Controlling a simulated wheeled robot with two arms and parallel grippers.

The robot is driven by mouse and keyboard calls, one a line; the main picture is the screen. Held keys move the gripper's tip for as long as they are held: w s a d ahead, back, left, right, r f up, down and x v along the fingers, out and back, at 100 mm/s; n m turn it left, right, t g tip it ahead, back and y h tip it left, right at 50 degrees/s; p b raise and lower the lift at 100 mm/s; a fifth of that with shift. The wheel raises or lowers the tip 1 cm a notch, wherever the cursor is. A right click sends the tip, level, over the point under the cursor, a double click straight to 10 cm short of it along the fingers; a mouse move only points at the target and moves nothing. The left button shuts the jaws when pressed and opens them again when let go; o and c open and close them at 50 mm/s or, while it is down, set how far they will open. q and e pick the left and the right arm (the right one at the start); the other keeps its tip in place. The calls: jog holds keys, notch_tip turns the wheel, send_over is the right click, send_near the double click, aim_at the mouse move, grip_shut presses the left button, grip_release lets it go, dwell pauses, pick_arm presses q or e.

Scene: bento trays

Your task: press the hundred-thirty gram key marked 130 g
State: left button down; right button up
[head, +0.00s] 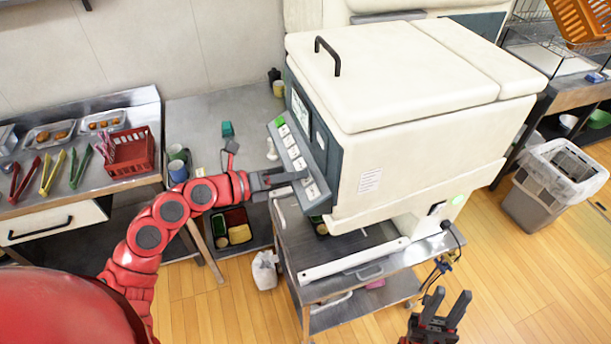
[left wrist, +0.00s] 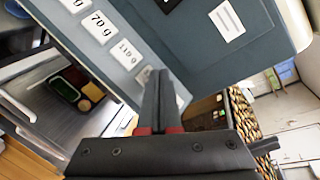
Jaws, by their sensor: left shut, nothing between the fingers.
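The white machine (head: 400,75) has a slanted grey key panel (head: 318,160) with a column of white keys. In the left wrist view I read a 70 g key (left wrist: 98,27) and a 110 g key (left wrist: 126,54). Beyond it a pale key (left wrist: 143,75) is partly hidden by my fingertips; its mark is not readable, so I cannot confirm it is 130 g. My left gripper (head: 303,175) is shut and empty, its tips at the lower keys; it also shows in the left wrist view (left wrist: 160,75). I cannot tell whether they touch. My right gripper (head: 447,303) is open and empty, low at the right.
The machine stands on a steel cart (head: 345,310). A side table at left holds tongs and a red basket (head: 130,152). A grey bin (head: 550,185) stands at right.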

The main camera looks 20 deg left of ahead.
pick_arm(q)
jog(key=shift+s+a+r, duration=0.15)
jog(key=shift+a+r, duration=0.1)
jog(key=shift+r, duration=0.25)
jog(key=r, duration=0.1)
jog(key=s+a+r+p, duration=0.1)
jog(key=r, duration=0.1)
jog(key=a+r+p, duration=0.1)
jog(key=shift+s+r, duration=0.2)
dwell(0.8)
